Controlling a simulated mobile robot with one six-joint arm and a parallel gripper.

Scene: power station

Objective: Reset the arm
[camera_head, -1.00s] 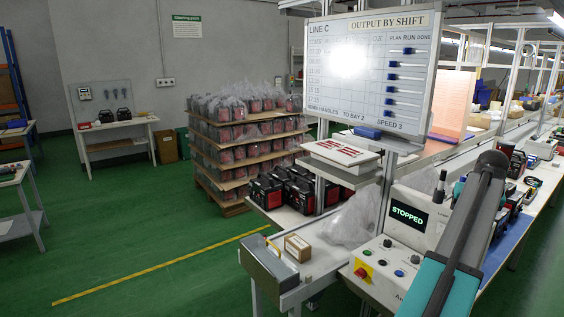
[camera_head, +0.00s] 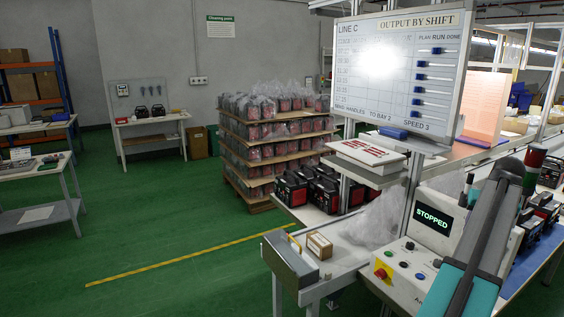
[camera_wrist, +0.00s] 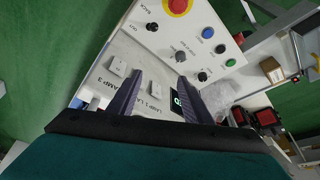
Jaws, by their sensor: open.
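My arm reaches up from the lower right of the head view, in front of the control panel. My gripper (camera_wrist: 160,90) shows in the wrist view with its two dark fingers apart and nothing between them. The control panel (camera_wrist: 205,20) lies beyond the fingers, with a red emergency button (camera_wrist: 177,5), a blue button, a green button, black knobs and two pale switches. In the head view the panel's screen (camera_head: 434,219) reads STOPPED. The fingertips appear in front of the panel; I cannot tell the distance.
A bench with a grey box (camera_head: 290,262) and a small brown carton (camera_head: 319,246) stands left of the panel. A whiteboard (camera_head: 395,75) rises above it. A loaded pallet (camera_head: 262,150) stands behind. The green floor (camera_head: 160,225) at left is open.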

